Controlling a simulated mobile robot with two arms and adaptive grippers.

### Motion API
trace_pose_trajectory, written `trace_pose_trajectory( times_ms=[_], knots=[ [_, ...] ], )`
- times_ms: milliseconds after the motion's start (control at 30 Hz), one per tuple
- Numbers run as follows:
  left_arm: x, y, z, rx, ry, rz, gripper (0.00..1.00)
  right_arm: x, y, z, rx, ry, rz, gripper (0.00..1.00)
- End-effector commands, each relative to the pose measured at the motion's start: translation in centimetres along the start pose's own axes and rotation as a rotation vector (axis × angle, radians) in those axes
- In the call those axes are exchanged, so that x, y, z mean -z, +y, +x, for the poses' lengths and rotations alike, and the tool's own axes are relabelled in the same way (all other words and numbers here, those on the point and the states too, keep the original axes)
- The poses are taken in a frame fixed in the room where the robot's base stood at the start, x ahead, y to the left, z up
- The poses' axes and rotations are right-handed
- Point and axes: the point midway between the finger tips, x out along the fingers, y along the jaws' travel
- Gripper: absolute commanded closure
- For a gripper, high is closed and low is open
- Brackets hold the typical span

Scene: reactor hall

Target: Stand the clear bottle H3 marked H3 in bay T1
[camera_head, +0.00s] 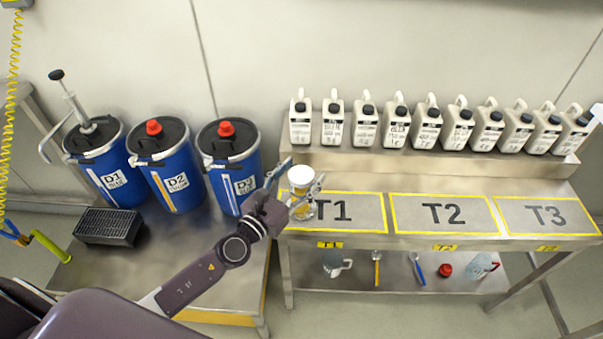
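A clear bottle (300,178) with a white top and yellowish contents is at the left end of bay T1 (355,203), partly hidden by my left gripper. It looks upright. No H3 mark is readable from here. My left gripper (303,171) reaches in from the lower left, with its fingers spread on either side of the bottle. The fingers look open, and a gap shows between the left finger and the bottle. Bay T1 is a grey rectangle with a yellow border on the steel bench; the rest of it is bare. My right gripper is not in view.
Bays T2 (444,213) and T3 (548,214) are empty. Several pale jugs (427,124) line the raised back shelf. Blue drums D1 (101,165), D2 (167,166) and D3 (231,168) stand at left. A mug, tools and a red item (445,270) lie on the lower shelf.

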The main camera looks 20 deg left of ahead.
Motion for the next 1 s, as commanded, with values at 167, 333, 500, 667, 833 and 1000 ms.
trace_pose_trajectory(
  times_ms=[167,333,500,667,833,1000],
  knots=[
    [-0.4,0.0,0.0,0.0,0.0,0.0,0.38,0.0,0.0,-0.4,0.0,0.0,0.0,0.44],
    [0.1,0.0,-2.1,0.001,0.004,0.001,0.38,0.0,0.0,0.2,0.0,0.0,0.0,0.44],
    [0.1,0.0,-4.9,0.001,0.003,0.0,0.38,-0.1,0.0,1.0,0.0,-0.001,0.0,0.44],
    [0.0,0.0,-6.7,0.001,0.002,-0.001,0.38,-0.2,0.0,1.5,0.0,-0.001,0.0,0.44],
    [-0.3,0.0,-7.5,0.0,-0.001,0.0,0.38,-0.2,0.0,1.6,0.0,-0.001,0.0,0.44],
    [-0.3,0.0,-7.5,0.0,-0.001,0.0,0.38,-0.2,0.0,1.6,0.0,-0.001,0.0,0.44]
  ],
)
